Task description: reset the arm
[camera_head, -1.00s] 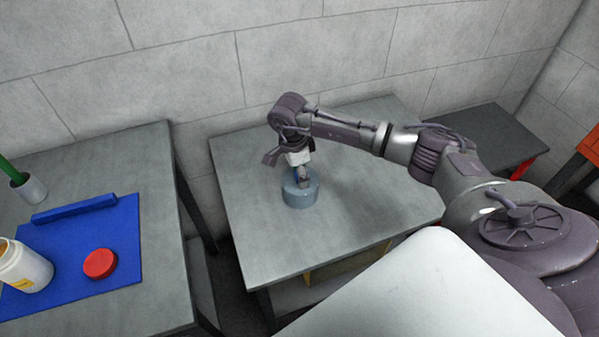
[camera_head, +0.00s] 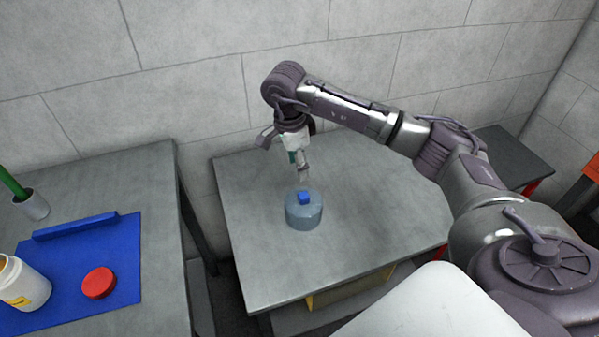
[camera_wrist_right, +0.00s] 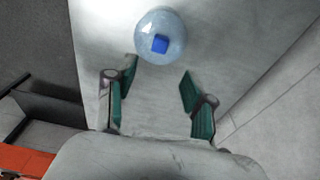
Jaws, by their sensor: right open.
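My right arm reaches in from the right in the head view. Its gripper (camera_head: 302,172) hangs over the middle grey table (camera_head: 370,215), above a translucent light-blue round object (camera_head: 304,212) with a small blue block (camera_head: 304,197) at its top. In the right wrist view the gripper (camera_wrist_right: 158,95) shows two green-padded fingers spread apart with nothing between them. The round object (camera_wrist_right: 152,50) and the blue block (camera_wrist_right: 159,44) are beyond the fingertips, clear of both fingers. My left gripper is not in view.
The left table (camera_head: 150,185) holds a blue mat (camera_head: 125,240), a red disc (camera_head: 98,283), a white jar (camera_head: 22,285) and a cup (camera_head: 34,207) with a green stick. A dark table (camera_head: 505,150) stands at the right. The middle table is otherwise clear.

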